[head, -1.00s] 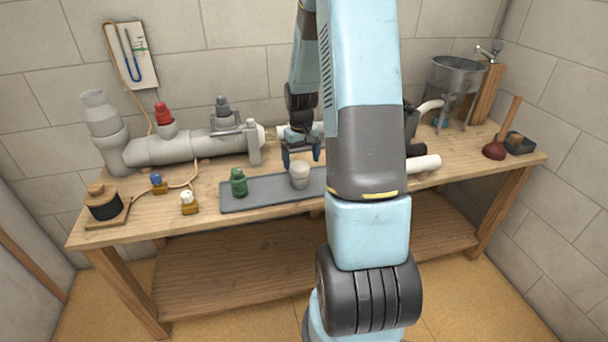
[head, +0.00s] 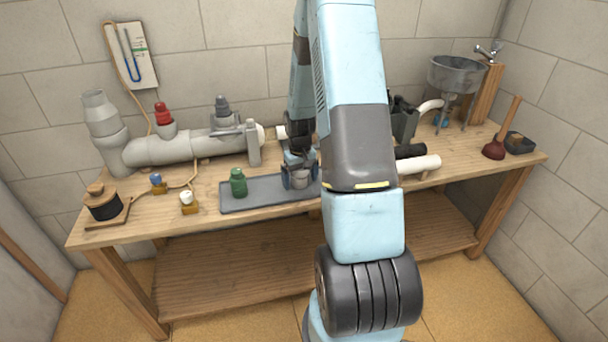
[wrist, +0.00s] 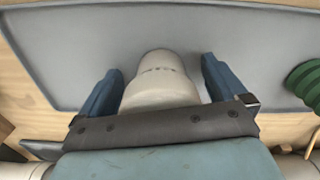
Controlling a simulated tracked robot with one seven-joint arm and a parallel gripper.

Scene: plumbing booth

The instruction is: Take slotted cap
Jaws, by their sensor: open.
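The pale grey-white cap (head: 300,183), which I take to be the slotted cap, stands on the grey tray (head: 262,201) on the workbench. In the wrist view the cap (wrist: 160,82) has a row of small dark marks on it. My gripper (head: 301,178) is lowered around it from above. In the wrist view the blue fingers of my gripper (wrist: 163,75) are open, one on each side of the cap, with a visible gap at each side. The palm hides part of the cap.
A green ribbed cap (head: 238,183) stands on the tray to the left; it also shows in the wrist view (wrist: 305,84). A grey pipe with a red cap (head: 162,112) lies behind. A white pipe (head: 420,165) lies to the right.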

